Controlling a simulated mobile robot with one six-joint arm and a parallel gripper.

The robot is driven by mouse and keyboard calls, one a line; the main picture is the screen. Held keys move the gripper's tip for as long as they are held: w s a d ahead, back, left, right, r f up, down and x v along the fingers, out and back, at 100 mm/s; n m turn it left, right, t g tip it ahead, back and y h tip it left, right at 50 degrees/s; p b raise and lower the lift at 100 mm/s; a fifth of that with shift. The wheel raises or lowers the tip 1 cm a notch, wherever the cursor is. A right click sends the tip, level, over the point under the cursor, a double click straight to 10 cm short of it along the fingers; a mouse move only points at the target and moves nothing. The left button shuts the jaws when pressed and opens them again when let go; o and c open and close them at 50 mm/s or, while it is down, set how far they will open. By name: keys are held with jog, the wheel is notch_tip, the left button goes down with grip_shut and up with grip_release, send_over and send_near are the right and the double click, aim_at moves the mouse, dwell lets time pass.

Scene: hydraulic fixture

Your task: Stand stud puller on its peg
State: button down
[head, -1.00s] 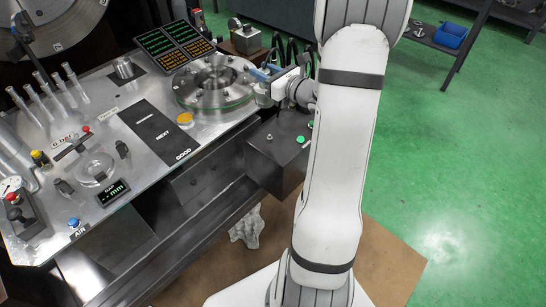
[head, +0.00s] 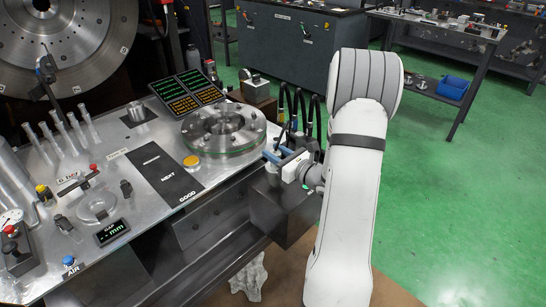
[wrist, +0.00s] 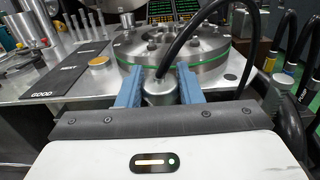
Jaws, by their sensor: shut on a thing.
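My gripper (wrist: 159,88) has two blue fingers shut on the stud puller (wrist: 160,91), a short silver cylinder with a black hose rising from its top. The puller looks roughly upright in the wrist view. In the head view my gripper (head: 277,153) is at the bench's right edge, beside the round steel flange (head: 224,151) and apart from it. The puller is small and partly hidden by the fingers there. I cannot tell which part is its peg, and the puller's lower end is hidden in the wrist view.
A dark box (head: 280,215) stands below my gripper, off the bench edge. Black hoses (head: 300,108) stand just behind the gripper. Several clear tubes (head: 60,138) stand at the left.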

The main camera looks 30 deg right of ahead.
jog(key=shift+f, duration=0.2)
jog(key=shift+f+b, duration=0.35)
jog(key=shift+b, duration=0.05)
jog(key=shift+f, duration=0.2)
jog(key=c, duration=1)
grip_release()
